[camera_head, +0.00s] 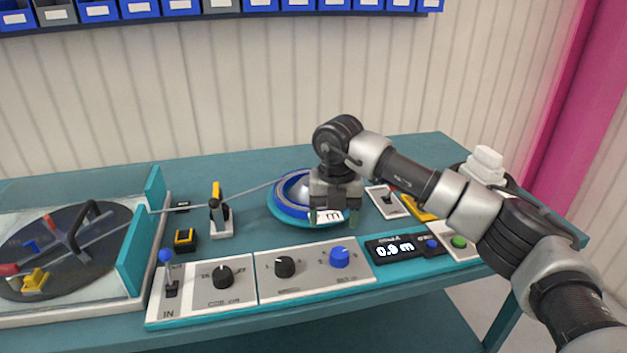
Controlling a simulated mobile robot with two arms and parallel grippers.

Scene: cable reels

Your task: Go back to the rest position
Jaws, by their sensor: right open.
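My right gripper (332,217) hangs over the front right part of a blue cable reel (290,189) on the teal bench (380,150). Its two fingers point down and stand apart, and it is open. A white label (328,216) with dark print shows between the fingers; I cannot tell whether anything touches it. The right arm reaches in from the lower right and hides part of the bench's right side. A grey cable (250,192) runs from the reel leftwards past a yellow-handled device (216,205). My left gripper does not show.
A turntable (70,245) stands at the left. A control panel (255,278) with knobs and an upright blue-topped lever (166,262) lines the front edge, beside a display (395,249) and green button (458,241). A switch plate (380,205) lies right of the reel. Blue bins (140,8) hang above.

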